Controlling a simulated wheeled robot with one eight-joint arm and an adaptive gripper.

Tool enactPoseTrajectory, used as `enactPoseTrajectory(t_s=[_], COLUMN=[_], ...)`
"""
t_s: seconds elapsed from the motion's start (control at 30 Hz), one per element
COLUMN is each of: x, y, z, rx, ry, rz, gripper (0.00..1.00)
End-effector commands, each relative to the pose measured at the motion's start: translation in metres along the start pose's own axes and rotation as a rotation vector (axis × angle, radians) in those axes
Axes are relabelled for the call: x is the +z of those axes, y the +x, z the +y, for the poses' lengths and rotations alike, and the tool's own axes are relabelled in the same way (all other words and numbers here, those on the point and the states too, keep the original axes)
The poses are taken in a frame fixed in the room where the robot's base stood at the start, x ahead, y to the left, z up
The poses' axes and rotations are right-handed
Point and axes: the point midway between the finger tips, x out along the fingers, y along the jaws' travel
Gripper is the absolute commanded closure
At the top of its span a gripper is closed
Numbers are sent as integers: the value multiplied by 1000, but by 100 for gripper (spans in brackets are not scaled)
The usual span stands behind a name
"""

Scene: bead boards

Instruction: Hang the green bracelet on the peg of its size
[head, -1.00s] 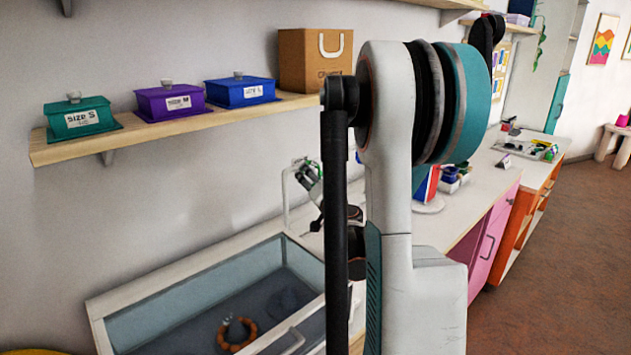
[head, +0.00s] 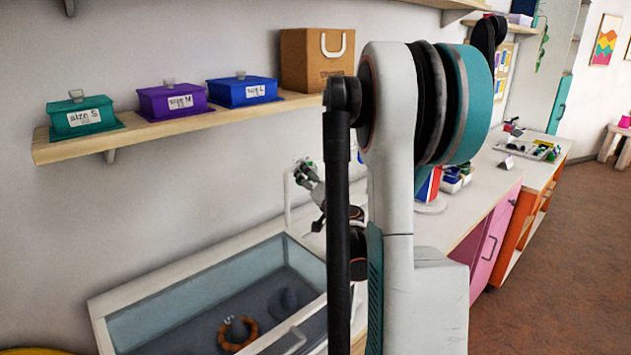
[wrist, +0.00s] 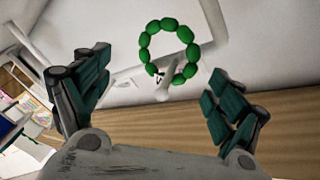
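The green bracelet (wrist: 151,32), a ring of round green beads, shows in the wrist view just beyond and between my fingertips. A short pale peg (wrist: 167,91) meets the ring at its lower side in that view; a small white tag with a dark mark sits there. The bracelet seems to be on this peg, but I cannot be sure. My gripper (wrist: 155,64) has its fingers wide apart, with no bead touching either finger. In the head view my gripper (head: 307,175) is small, beside the pale frame, and partly hidden by my arm.
A shelf (head: 75,151) carries a teal size S box (head: 84,118), a purple size M box (head: 171,102), a blue size L box (head: 243,91) and a paper bag (head: 308,60).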

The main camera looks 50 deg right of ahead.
Motion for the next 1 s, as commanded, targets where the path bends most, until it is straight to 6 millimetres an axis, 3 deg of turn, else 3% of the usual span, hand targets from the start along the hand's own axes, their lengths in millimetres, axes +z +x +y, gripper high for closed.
enactPoseTrajectory(t_s=[0.27,0.7,1.0], x=[0,0,0], y=[-4,-65,-75], z=[0,0,0], rx=[0,1,0], ry=[0,0,0], rz=[0,1,0], gripper=[13,13,13])
